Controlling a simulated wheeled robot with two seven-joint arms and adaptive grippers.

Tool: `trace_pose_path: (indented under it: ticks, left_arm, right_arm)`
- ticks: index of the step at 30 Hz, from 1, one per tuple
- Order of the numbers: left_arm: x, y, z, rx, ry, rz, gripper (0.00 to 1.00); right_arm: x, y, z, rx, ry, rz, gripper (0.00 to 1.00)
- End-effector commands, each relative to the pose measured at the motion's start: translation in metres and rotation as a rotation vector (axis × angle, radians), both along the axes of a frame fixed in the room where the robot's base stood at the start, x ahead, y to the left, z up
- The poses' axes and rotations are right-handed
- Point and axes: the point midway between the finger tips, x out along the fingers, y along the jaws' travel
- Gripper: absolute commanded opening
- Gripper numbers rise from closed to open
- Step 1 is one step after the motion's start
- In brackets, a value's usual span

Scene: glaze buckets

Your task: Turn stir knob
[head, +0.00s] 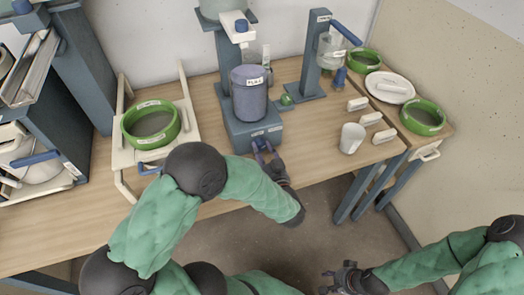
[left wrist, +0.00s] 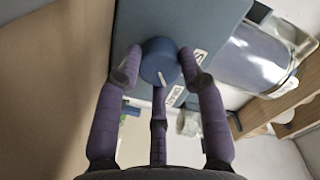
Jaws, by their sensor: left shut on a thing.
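The stir knob (left wrist: 160,62) is a round blue knob with a white pointer line, on the front of the blue mixer base (head: 252,128). My left gripper (left wrist: 158,70) is shut on the knob, with purple fingers touching its sides. In the head view my left gripper (head: 262,148) is at the lower front of the base and hides the knob. The mixer holds a blue-grey labelled bucket (head: 249,98). My right gripper (head: 340,278) is open and empty, low at the front right, away from the table.
A green-rimmed bowl (head: 151,125) sits on a white rack (head: 126,158) left of the mixer. A white cup (head: 352,138) and several white blocks are to the right. A stand with a blue lever (head: 346,33) is behind. The front table strip is clear.

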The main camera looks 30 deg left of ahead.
Motion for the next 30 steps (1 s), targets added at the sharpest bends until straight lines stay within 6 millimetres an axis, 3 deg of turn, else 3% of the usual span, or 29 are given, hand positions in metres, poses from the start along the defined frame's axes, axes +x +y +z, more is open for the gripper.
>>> trace_pose_path:
  ticks: [19, 20, 21, 22, 30]
  left_arm:
    - [0.0014, -0.001, 0.0015, -0.029, -0.037, -0.005, 0.07]
    - [0.0014, -0.001, 0.0015, -0.028, -0.038, -0.004, 0.48]
    - [0.0013, -0.0008, 0.0014, -0.028, -0.038, -0.004, 0.59]
    - [0.0012, -0.0007, 0.0014, -0.029, -0.037, -0.003, 0.63]
    - [0.0005, -0.0003, 0.0009, -0.028, -0.035, -0.001, 0.63]
  right_arm:
    - [0.0, 0.0, 0.0001, 0.0, 0.0, 0.0, 0.4]
    - [0.0, 0.0, 0.0001, 0.0, 0.0, 0.0, 0.4]
    - [0.0, 0.0, 0.0001, 0.0, 0.0, 0.0, 0.4]
    - [0.0, 0.0, 0.0001, 0.0, 0.0, 0.0, 0.4]
    - [0.0, 0.0, 0.0001, 0.0, 0.0, 0.0, 0.4]
